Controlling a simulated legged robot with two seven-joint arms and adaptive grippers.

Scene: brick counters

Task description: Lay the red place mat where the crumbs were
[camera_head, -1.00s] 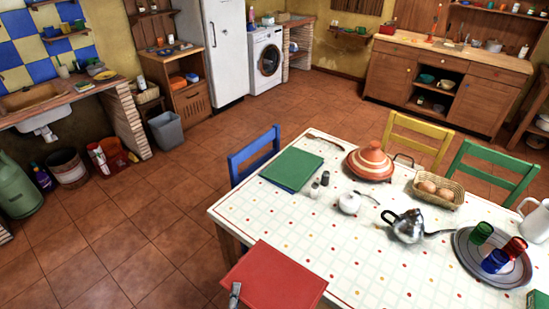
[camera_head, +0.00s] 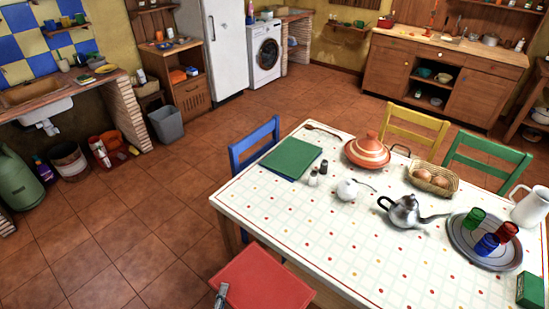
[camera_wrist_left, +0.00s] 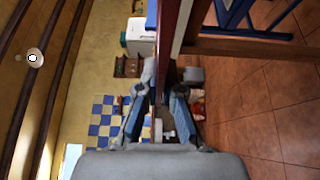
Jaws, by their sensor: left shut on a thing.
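The red place mat (camera_head: 264,277) is at the bottom of the head view, by the near edge of the table (camera_head: 330,250). My left gripper (camera_head: 221,292) is shut on the mat's near-left edge. In the left wrist view the mat (camera_wrist_left: 182,35) shows edge-on as a dark red strip running away from the fingers of my left gripper (camera_wrist_left: 165,92). The pale table edge (camera_wrist_left: 197,28) is close beside it. I see no clear crumbs on the table. My right gripper is not in view.
A green mat (camera_head: 290,158), shakers (camera_head: 313,177), a white sugar pot (camera_head: 346,189), a tagine (camera_head: 367,152), a bread basket (camera_head: 433,180), a teapot (camera_head: 404,211) and a tray (camera_head: 459,248) with cups stand on the table. Its near-left part is clear. A blue chair (camera_head: 256,145) stands at the far-left side.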

